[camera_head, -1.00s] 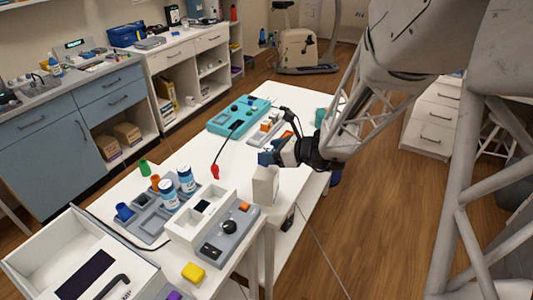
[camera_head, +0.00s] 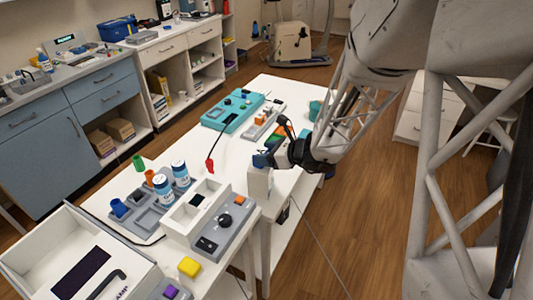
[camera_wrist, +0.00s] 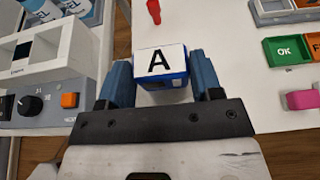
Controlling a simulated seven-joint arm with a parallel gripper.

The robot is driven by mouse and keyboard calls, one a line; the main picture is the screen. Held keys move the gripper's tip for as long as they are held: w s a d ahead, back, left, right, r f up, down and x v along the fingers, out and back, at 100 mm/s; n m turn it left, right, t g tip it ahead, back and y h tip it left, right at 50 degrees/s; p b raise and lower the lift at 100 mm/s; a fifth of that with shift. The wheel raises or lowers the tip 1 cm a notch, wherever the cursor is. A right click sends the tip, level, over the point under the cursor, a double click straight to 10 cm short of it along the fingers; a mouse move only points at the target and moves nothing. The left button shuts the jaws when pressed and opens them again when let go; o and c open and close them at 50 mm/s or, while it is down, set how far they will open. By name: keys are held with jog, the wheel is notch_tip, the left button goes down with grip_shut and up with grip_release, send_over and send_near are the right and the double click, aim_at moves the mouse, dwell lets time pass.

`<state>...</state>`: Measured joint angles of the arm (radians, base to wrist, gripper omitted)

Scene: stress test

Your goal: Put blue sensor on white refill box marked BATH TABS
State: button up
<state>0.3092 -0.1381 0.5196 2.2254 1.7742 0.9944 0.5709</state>
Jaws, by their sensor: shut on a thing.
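My gripper (camera_wrist: 161,75) is shut on a small blue block with a white top marked A (camera_wrist: 162,62), which looks like the blue sensor. Its blue fingers stand on either side of it. In the head view my gripper (camera_head: 266,158) is directly above a plain white upright box (camera_head: 259,184) near the table's right edge. This may be the refill box; no BATH TABS marking can be read. The sensor is mostly hidden by the fingers there, and I cannot tell whether it touches the box top.
A grey device with a black knob (camera_head: 225,219) and a white compartment tray stand left of the box. White-and-blue bottles (camera_head: 162,190), a red probe tip (camera_head: 210,166) and a teal case (camera_head: 232,112) are on the table. The table's right edge is close.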

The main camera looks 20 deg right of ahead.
jog(key=shift+f, duration=0.1)
jog(key=o, duration=1)
jog(key=shift+c, duration=0.2)
jog(key=v, duration=1.2)
dwell(0.4)
